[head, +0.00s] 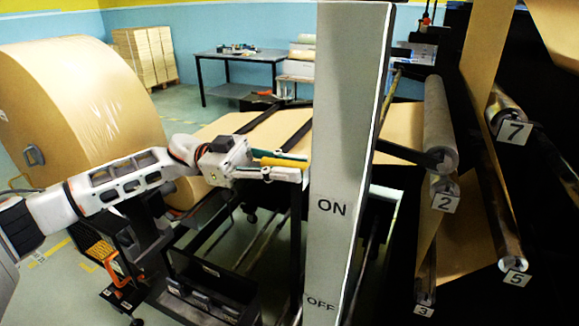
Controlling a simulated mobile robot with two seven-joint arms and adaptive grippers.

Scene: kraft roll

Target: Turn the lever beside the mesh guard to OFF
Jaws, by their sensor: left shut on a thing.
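A tall grey post (344,140) stands in front of me, with ON printed at mid height and OFF near the bottom. A yellow bar, which looks like the lever's handle (285,162), sticks out at the left side of the post, at a height above the ON mark. My left gripper (288,167) reaches in from the left and is shut on this yellow handle. The lever's pivot is hidden behind the post. I cannot clearly make out the mesh guard. My right gripper is not in view.
A large kraft roll (85,110) stands at the left. A black cart (210,285) is below my left arm. Numbered rollers, one labelled 2 (440,125), and brown paper webs fill the right. A dark table (238,55) stands at the back.

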